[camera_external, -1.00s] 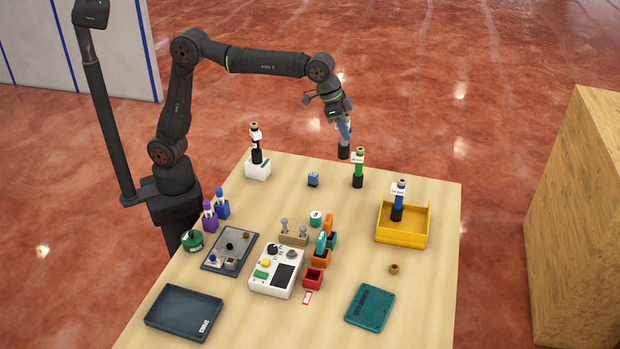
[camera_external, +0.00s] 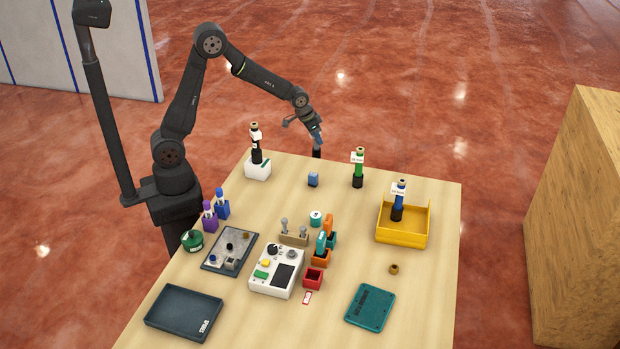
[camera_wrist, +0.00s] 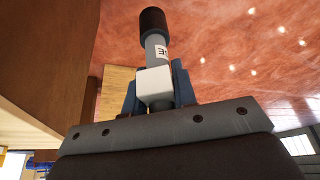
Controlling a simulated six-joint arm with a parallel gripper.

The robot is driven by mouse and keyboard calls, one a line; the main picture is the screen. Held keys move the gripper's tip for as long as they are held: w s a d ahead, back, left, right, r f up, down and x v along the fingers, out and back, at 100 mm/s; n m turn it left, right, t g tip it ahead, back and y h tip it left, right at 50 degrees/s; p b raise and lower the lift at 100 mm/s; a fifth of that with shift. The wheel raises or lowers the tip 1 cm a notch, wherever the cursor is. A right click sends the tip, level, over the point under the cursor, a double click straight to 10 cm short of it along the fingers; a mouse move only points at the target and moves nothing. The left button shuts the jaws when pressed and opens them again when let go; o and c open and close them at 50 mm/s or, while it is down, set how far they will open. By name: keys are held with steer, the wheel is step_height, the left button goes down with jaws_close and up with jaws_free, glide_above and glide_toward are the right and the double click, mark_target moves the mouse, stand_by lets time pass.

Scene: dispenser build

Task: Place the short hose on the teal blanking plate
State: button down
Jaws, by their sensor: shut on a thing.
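My gripper (camera_external: 317,141) is shut on a grey hose-like tube with a dark end (camera_external: 316,153). It is held beyond the table's far edge, dark end down in the external view. In the wrist view the grey tube (camera_wrist: 156,58) has a dark brown cap, a white block and a partly seen label, and sits between the blue-grey fingers (camera_wrist: 158,90). I cannot read its length from the label. The teal blanking plate (camera_external: 370,307) lies flat and bare near the table's front right, far from my gripper.
Upright bottle-like pieces stand at the back: a black one (camera_external: 257,145) in a white holder, a green one (camera_external: 358,165), and a blue one (camera_external: 398,203) in a yellow bin (camera_external: 404,239). A white control box (camera_external: 277,270) and small coloured blocks fill the middle. A brass ring (camera_external: 394,269) lies behind the plate.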

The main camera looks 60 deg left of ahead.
steer(key=s+a+f+n, duration=0.2)
steer(key=s+a+f, duration=0.2)
steer(key=a+f, duration=0.3)
step_height(320, 180, up, 34)
steer(key=a, duration=0.1)
steer(key=s+d+m+h, duration=0.1)
steer(key=s+d+m, duration=0.2)
steer(key=d, duration=1.3)
steer(key=s+d+m, duration=0.2)
steer(key=s+d, duration=0.2)
steer(key=d, duration=1.2)
steer(key=s+d+m+g+h, duration=0.15)
steer(key=s+d+m, duration=0.25)
steer(key=s+d, duration=1.7)
step_height(320, 180, down, 15)
steer(key=shift+a+f, duration=0.1)
steer(key=shift+f, duration=0.05)
